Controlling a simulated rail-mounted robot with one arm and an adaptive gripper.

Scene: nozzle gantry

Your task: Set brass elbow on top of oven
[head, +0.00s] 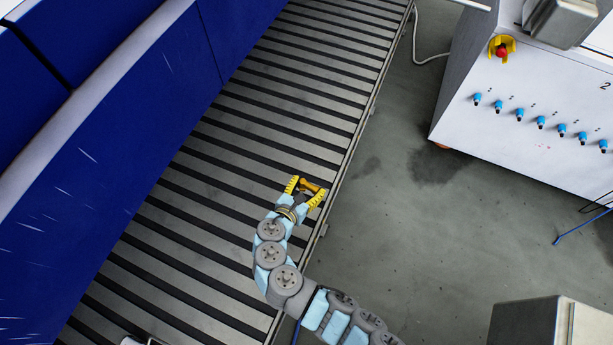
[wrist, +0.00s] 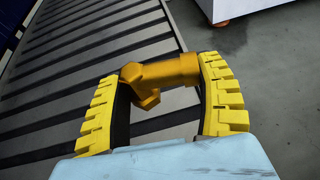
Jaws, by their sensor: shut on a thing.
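The brass elbow (wrist: 160,76) is a golden pipe fitting held between the two yellow ridged fingers of my gripper (wrist: 163,95) in the wrist view. One end of it reaches the right finger and the other lies near the left finger. In the head view my gripper (head: 306,191) is over the right edge of the roller conveyor, with the elbow (head: 309,185) between its fingers. I cannot tell how high above the rollers it is. I cannot make out anything that is clearly the oven.
The roller conveyor (head: 268,110) runs diagonally beside blue panels (head: 110,130). Grey floor (head: 420,220) lies open to its right. A white cabinet (head: 530,125) with blue fittings and a red button (head: 502,51) stands at the upper right. A grey metal box (head: 525,325) is at the lower right.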

